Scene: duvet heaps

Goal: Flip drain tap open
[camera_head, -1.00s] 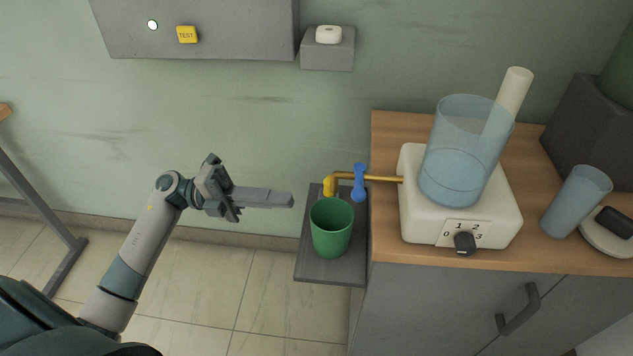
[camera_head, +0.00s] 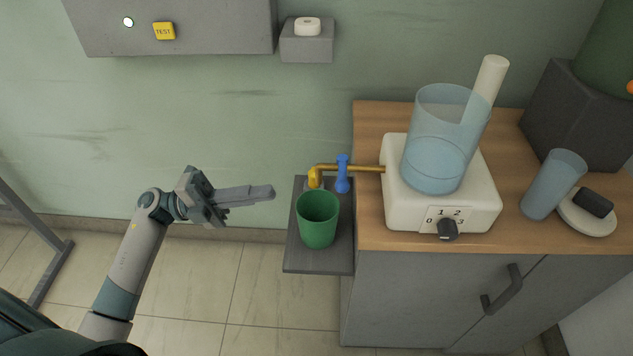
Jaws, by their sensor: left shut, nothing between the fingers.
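The drain tap is a brass pipe (camera_head: 366,169) running left from the white base under the clear vessel to a yellow spout (camera_head: 314,178). A blue tap handle (camera_head: 343,174) sits upright across the pipe. A green cup (camera_head: 318,219) stands under the spout. My left gripper (camera_head: 272,192) is shut and empty, pointing right, left of the spout and apart from it and the cup. My right gripper is out of view.
The cup stands on a dark side shelf (camera_head: 303,264) beside the wooden counter (camera_head: 376,118). The vessel (camera_head: 438,150) stands on the white base (camera_head: 400,207) with a numbered knob (camera_head: 447,229). A blue tumbler (camera_head: 553,186) is at right.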

